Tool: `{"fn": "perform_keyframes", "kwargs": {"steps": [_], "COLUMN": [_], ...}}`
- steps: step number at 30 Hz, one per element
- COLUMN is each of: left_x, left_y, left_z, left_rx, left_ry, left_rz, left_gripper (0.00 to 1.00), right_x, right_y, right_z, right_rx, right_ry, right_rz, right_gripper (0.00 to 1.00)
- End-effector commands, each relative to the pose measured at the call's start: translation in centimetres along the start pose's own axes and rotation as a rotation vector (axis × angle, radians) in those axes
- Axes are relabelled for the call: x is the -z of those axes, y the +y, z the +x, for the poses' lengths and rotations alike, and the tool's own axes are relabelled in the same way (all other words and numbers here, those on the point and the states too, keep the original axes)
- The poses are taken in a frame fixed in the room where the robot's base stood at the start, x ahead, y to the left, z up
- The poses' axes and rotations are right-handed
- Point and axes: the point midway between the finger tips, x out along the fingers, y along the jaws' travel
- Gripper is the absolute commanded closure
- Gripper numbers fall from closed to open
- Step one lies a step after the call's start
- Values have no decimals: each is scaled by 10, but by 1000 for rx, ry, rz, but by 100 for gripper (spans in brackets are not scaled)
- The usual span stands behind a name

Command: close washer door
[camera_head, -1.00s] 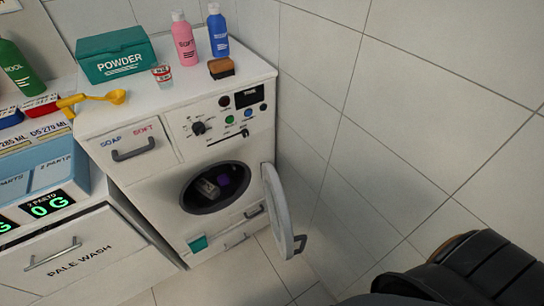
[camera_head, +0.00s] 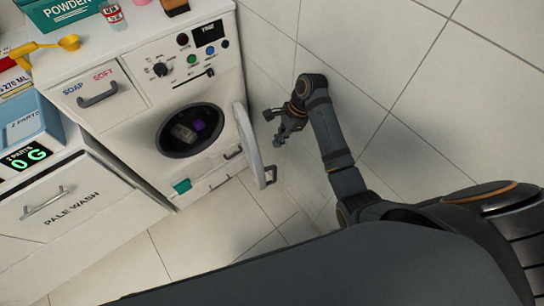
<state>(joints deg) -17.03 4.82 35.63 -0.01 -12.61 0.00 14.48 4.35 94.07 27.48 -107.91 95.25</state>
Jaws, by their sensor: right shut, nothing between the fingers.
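The white washer (camera_head: 150,150) stands upper left of centre. Its round door (camera_head: 249,140) is swung open to the right, edge-on to me, with a dark handle (camera_head: 269,176) at its free edge. The dark drum opening (camera_head: 191,130) is uncovered, with purple and grey items inside. My right gripper (camera_head: 276,128) is shut and empty, to the right of the open door, near its outer face; I cannot tell whether they touch. My left gripper is not in view.
The tiled wall (camera_head: 390,70) is close on the right, leaving a narrow gap beside the door. The soap drawer (camera_head: 98,92) is shut. A cabinet marked PALE WASH (camera_head: 60,205) stands at left. The floor (camera_head: 200,245) in front is clear.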

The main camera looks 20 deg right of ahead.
Motion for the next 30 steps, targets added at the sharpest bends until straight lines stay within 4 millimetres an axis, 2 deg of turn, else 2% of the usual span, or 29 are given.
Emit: {"fn": "perform_keyframes", "kwargs": {"steps": [5,12,18,24,30], "left_x": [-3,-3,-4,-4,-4], "left_y": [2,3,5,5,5], "left_z": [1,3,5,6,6], "left_rx": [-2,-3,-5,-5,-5], "left_ry": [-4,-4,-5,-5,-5], "left_rz": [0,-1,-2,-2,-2], "left_gripper": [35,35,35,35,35], "right_x": [0,0,1,1,1], "right_y": [1,1,1,1,1], "right_z": [12,58,89,102,102], "right_rx": [-3,-4,-2,-1,-1], "right_ry": [-1,-2,0,2,2], "right_rz": [1,1,0,-1,-1], "right_gripper": [100,100,100,100,100]}}
